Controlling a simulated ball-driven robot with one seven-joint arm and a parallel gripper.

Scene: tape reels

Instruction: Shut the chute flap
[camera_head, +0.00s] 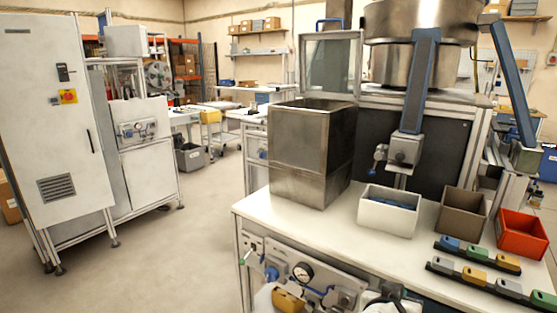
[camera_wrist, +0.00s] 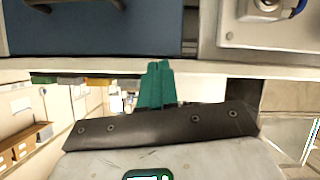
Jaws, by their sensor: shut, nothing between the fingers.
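In the wrist view my gripper (camera_wrist: 160,68) has green fingers pressed together with nothing between them. The fingertips point toward a pale ledge. Beyond it is a blue panel (camera_wrist: 110,38) with a dark handle (camera_wrist: 85,4), cut by the top edge. I cannot tell whether this panel is the chute flap, or whether it is open. In the head view a blue sloping chute (camera_head: 422,80) comes down from the steel bowl (camera_head: 417,65) to a grey fitting (camera_head: 405,150). No flap stands out clearly there, and I cannot make out my fingertips.
A tall steel bin (camera_head: 300,155) stands on the white bench (camera_head: 330,233). To its right are a white bin (camera_head: 388,216), a brown bin (camera_head: 462,214) and a red bin (camera_head: 522,235). Rails of coloured blocks lie in front. A gauge panel (camera_head: 300,275) is below.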

